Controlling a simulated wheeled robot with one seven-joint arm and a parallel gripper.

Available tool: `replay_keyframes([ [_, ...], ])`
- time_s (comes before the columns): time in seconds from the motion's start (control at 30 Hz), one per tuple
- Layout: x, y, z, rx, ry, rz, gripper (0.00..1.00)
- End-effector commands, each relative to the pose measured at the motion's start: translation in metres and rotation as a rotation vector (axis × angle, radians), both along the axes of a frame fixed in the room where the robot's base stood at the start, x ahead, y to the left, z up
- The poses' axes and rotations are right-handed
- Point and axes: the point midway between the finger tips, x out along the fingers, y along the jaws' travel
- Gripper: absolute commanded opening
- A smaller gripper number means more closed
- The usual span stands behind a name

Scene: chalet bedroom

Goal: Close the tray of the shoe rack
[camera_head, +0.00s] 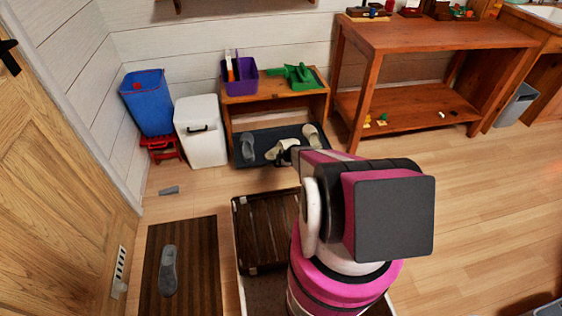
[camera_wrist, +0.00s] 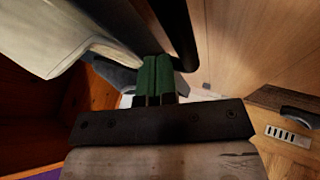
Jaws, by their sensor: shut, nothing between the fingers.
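The shoe rack (camera_head: 262,98) is a low wooden cabinet against the back wall. Its dark tray (camera_head: 266,138) is out in front of the cabinet opening, low near the floor. A grey shoe (camera_head: 248,147) lies at the tray's left and a beige shoe (camera_head: 312,136) at its right. Another light shoe lies mid-tray, partly covered by my gripper (camera_head: 284,155), which is at the tray's front. In the wrist view, my gripper's green fingers (camera_wrist: 158,78) are together and empty, close to the dark tray edge (camera_wrist: 176,32) and a beige shoe (camera_wrist: 55,38). Contact cannot be told.
A white bin (camera_head: 201,135) and a blue bin (camera_head: 148,100) stand left of the rack; a wooden table (camera_head: 430,36) stands right. An open suitcase (camera_head: 265,235) lies in front. A dark mat (camera_head: 200,245) bears a grey shoe (camera_head: 169,270). Floor is clear at right.

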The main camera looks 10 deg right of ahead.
Motion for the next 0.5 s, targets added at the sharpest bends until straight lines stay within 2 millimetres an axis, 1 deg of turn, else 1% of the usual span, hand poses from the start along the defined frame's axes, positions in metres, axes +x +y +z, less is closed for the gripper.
replay_keyframes([
  [0.17,0.000,0.000,0.000,0.000,0.000,0.000,0.00],
  [0.27,0.004,0.000,0.000,0.000,0.000,0.001,0.00],
  [0.37,0.014,0.000,-0.001,0.000,0.000,0.001,0.00],
  [0.47,0.030,0.000,-0.001,0.000,-0.001,0.000,0.00],
  [0.5,0.039,0.000,-0.001,-0.001,-0.003,0.001,0.00],
])
